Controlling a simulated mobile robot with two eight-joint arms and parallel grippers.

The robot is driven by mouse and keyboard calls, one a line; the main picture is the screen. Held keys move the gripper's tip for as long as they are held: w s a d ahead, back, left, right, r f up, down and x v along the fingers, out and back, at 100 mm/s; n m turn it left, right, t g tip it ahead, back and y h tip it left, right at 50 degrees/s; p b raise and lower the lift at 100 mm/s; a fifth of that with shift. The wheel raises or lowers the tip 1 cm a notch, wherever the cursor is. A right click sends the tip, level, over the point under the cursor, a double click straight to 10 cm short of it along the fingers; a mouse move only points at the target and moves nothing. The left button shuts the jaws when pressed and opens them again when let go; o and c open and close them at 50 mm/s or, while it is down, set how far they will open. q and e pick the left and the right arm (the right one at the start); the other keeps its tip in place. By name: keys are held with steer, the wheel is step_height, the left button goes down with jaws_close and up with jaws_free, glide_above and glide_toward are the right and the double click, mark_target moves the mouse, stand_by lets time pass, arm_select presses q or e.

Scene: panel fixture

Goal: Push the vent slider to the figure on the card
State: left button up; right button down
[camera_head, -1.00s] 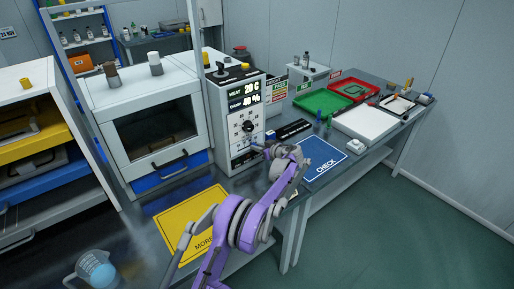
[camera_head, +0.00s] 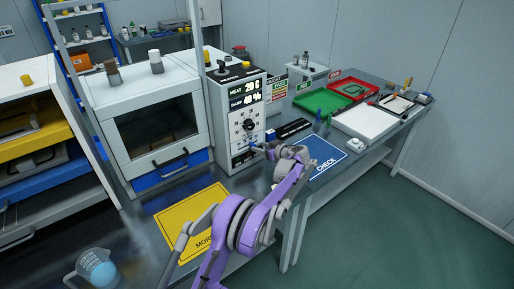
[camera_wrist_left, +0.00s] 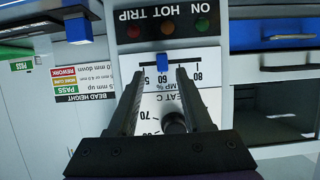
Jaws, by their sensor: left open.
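The control panel (camera_head: 236,118) is a white box with a HEAT and DAMP readout (camera_head: 244,95), which reads 20 C and 40 %. In the left wrist view the blue slider knob (camera_wrist_left: 164,61) sits in a slot with a scale, near the 60 mark; 80 is to its right. My left gripper (camera_wrist_left: 160,74) is open, its fingertips just short of the knob and on either side of it; I cannot tell whether they touch. In the head view this gripper (camera_head: 256,148) is at the panel's lower front. I cannot make out a card with the target figure.
A dark round dial (camera_wrist_left: 174,123) shows between the fingers. A glass-fronted cabinet (camera_head: 155,125) stands left of the panel. A yellow mat (camera_head: 190,215), blue CHECK mat (camera_head: 318,155), green tray (camera_head: 318,102) and red tray (camera_head: 352,90) lie on the bench.

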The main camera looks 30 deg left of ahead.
arm_select(q)
steer(key=v, duration=0.7)
steer(key=shift+d, duration=0.15)
steer(key=shift+s, duration=0.1)
steer(key=shift+r, duration=0.1)
steer(key=s+d+r+m+h, duration=0.2)
steer(key=s, duration=0.3)
steer(key=s+d+r+m+h, duration=0.1)
steer(key=s+r+m, duration=0.1)
steer(key=s, duration=0.4)
steer(key=s+d+f+m+h, duration=0.2)
steer(key=s+d+m+h, duration=0.1)
steer(key=s, duration=0.7)
steer(key=s+d+f+m+h, duration=0.3)
steer(key=s+d, duration=0.3)
steer(key=s, duration=0.5)
steer(key=s+d+f+m+h, duration=0.2)
steer(key=s+d, duration=0.3)
steer(key=s, duration=0.6)
steer(key=shift+s+f+m+h, duration=0.15)
steer(key=shift+f+m+h, duration=0.25)
steer(key=shift+m+h, duration=0.3)
